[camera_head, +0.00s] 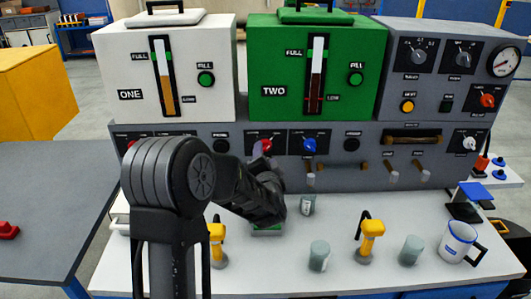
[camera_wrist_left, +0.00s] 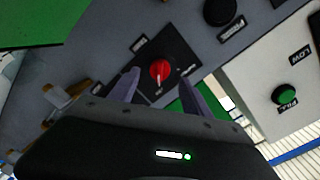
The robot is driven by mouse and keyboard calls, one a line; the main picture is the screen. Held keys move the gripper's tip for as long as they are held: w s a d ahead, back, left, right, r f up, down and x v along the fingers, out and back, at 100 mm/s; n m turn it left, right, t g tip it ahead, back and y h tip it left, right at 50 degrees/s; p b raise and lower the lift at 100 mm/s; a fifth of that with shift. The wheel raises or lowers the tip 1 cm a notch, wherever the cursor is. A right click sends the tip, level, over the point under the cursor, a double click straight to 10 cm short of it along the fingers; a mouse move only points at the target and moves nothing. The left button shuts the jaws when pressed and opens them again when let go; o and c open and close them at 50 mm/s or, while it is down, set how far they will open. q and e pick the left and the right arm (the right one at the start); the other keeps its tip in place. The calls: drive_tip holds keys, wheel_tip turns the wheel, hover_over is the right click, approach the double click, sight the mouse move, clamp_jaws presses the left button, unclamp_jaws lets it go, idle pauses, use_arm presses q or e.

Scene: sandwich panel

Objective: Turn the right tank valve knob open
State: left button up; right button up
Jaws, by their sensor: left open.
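The green tank marked TWO (camera_head: 270,70) stands at the right of the white tank marked ONE (camera_head: 120,65). On the grey panel below are a red knob (camera_head: 266,145) and a blue knob (camera_head: 309,145); their labels are too small to read. My left gripper (camera_head: 260,155) is at the panel just below the red knob, partly hidden by my arm. In the left wrist view the gripper (camera_wrist_left: 159,78) is open, and the red knob (camera_wrist_left: 160,70) with a pale pointer shows between its fingertips. I cannot tell whether they touch it. My right gripper is not in view.
On the white counter (camera_head: 300,270) stand yellow-topped dispensers (camera_head: 371,230), grey cups (camera_head: 319,256) and a white-blue mug (camera_head: 457,241). Small tap handles (camera_head: 393,176) stick out of the panel at the right. A grey control box (camera_head: 395,80) with a gauge stands at the right.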

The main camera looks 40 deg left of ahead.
use_arm(q)
drive_tip(key=v, duration=0.3)
drive_tip(key=shift+s+d, duration=0.2)
idle(0.3)
